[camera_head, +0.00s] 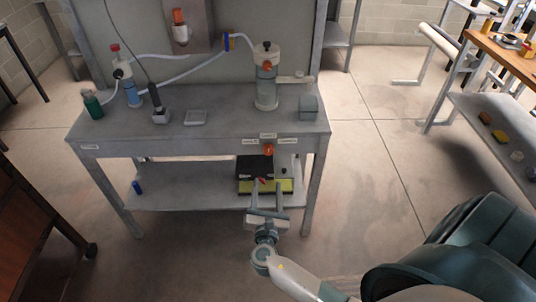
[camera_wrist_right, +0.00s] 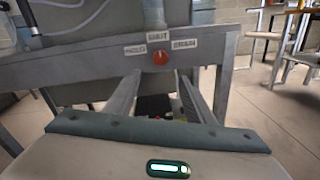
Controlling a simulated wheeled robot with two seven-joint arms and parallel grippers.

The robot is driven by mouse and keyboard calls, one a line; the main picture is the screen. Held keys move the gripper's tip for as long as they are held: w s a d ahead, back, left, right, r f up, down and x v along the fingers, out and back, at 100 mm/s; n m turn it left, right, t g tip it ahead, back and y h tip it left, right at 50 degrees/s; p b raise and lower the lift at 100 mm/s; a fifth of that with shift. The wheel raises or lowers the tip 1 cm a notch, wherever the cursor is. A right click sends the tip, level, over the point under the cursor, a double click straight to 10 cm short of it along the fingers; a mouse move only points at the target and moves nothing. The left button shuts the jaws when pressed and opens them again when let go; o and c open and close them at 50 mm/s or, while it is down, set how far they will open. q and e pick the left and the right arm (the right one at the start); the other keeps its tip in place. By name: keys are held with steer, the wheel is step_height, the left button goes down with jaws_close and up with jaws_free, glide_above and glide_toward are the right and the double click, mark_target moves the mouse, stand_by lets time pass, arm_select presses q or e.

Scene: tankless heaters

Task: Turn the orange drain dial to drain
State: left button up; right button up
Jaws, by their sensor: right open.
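The orange drain dial (camera_head: 269,150) sits on the front edge of the grey workbench (camera_head: 180,146). In the right wrist view, the round orange dial (camera_wrist_right: 160,58) has white labels to its left, above it and to its right. My left gripper is not in view.
A black and yellow box (camera_head: 255,168) stands on the lower shelf behind the right gripper. A clear cylinder (camera_head: 266,90) with an orange part and a grey box (camera_head: 308,106) stand on the bench top above the dial. Open floor (camera_head: 370,170) lies to the right.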

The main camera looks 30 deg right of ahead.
glide_toward(268, 152)
steer(key=p+x, duration=0.1)
steer(key=x, duration=0.7)
steer(key=shift+w, duration=0.15)
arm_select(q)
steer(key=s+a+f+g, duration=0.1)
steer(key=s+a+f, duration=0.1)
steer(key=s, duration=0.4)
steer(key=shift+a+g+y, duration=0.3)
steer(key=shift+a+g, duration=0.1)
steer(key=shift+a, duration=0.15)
arm_select(e)
steer(key=shift+w+d, duration=0.3)
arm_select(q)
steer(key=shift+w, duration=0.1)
arm_select(e)
steer(key=c, duration=1.1)
